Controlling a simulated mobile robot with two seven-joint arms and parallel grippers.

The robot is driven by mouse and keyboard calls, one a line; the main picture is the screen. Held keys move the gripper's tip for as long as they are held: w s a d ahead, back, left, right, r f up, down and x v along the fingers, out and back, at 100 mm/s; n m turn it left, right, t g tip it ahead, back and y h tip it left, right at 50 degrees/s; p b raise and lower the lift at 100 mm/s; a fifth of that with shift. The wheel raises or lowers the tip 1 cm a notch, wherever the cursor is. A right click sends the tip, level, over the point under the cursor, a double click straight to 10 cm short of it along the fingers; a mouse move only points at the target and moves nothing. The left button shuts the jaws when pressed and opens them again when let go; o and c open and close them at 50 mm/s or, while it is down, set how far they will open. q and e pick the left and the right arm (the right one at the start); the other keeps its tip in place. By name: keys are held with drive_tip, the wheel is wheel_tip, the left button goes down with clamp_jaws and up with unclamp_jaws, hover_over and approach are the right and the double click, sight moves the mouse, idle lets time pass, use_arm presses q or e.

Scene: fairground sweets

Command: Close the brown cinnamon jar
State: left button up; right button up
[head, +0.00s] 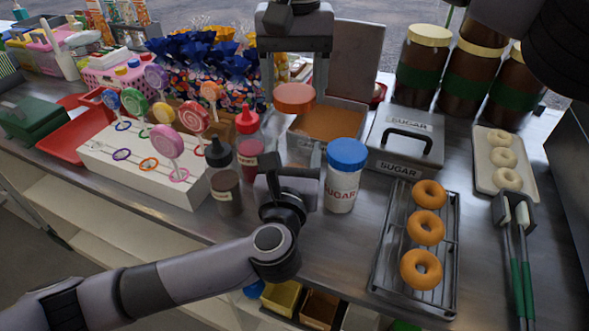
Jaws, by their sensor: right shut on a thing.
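My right gripper (294,88) comes down from the top of the head view, shut on a round orange-brown lid (294,99). The lid is held level in the air. Below it, a clear jar (302,149) shows just behind my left gripper (288,172). It looks like the cinnamon jar, without a lid on it; its lower part is hidden. My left gripper is low at the counter, in front of the jar. Its fingertips are hidden, so I cannot tell whether they touch the jar.
A blue-lidded sugar jar (343,176) stands close on the right. A red bottle (248,145) and a dark bottle (222,177) stand close on the left. A tub of brown powder (336,120) is behind. A doughnut rack (385,255) lies right; the lollipop stand (143,172) is left.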

hover_over(294, 138)
drive_tip(key=shift+f, duration=2.5)
drive_tip(key=shift+f, duration=0.1)
drive_tip(key=shift+s+f, duration=0.1)
drive_tip(key=shift+f, duration=0.7)
drive_tip(key=shift+f, duration=0.55)
